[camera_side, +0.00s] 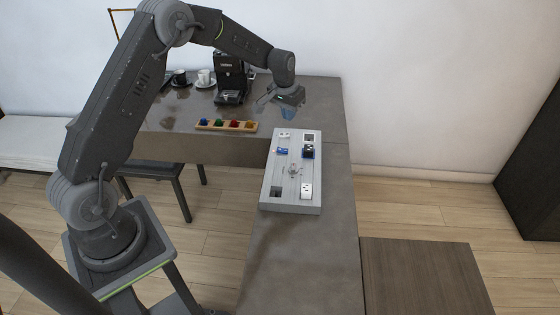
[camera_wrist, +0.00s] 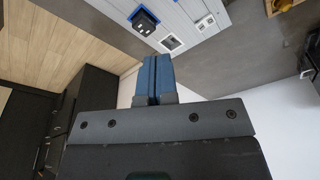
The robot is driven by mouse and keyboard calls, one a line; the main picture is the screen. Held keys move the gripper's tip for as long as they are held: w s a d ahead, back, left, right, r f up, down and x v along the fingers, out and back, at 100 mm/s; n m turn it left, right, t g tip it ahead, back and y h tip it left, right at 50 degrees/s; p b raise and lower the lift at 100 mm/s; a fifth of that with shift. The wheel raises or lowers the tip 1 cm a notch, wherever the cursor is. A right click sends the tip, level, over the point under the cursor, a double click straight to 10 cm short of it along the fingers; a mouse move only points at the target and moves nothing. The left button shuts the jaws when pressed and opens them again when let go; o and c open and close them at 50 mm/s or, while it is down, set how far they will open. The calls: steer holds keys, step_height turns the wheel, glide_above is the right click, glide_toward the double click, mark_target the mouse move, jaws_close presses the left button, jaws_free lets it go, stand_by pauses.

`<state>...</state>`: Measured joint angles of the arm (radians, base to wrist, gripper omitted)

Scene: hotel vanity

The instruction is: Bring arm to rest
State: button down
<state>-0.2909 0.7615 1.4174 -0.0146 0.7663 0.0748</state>
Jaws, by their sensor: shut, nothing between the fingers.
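My gripper (camera_side: 289,113) hangs over the back part of the dark vanity top (camera_side: 330,100), just behind the far end of a grey board. In the wrist view my gripper (camera_wrist: 153,62) has its two blue fingers together, with nothing between them. The arm reaches out from its base at the left, raised and bent at the elbow. The grey board (camera_side: 292,205) lies on the vanity top with sockets and square openings; part of it also shows at the top of the wrist view (camera_wrist: 185,22). The fingers look clear of the board.
A wooden strip (camera_side: 226,126) with several coloured pieces lies left of the board. A black coffee machine (camera_side: 229,78) and cups on saucers (camera_side: 205,79) stand behind it. A chair (camera_side: 165,172) is below the vanity's front edge. The vanity top in front of the board is clear.

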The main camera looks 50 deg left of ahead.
steer(key=s+d+r+m+t, duration=0.1)
steer(key=s+d+r, duration=0.4)
steer(key=s+r, duration=0.35)
steer(key=s+d+r+t, duration=0.1)
steer(key=s+d+r, duration=0.55)
steer(key=r, duration=0.35)
steer(key=s+d, duration=0.2)
steer(key=s, duration=0.7)
steer(key=s+d+m+t, duration=0.1)
steer(key=s+d, duration=0.1)
steer(key=s, duration=0.8)
steer(key=shift+d+r+m+h, duration=0.15)
steer(key=shift+d+m+h, duration=0.1)
steer(key=shift+m+h, duration=0.05)
steer(key=c, duration=1.8)
jaws_free()
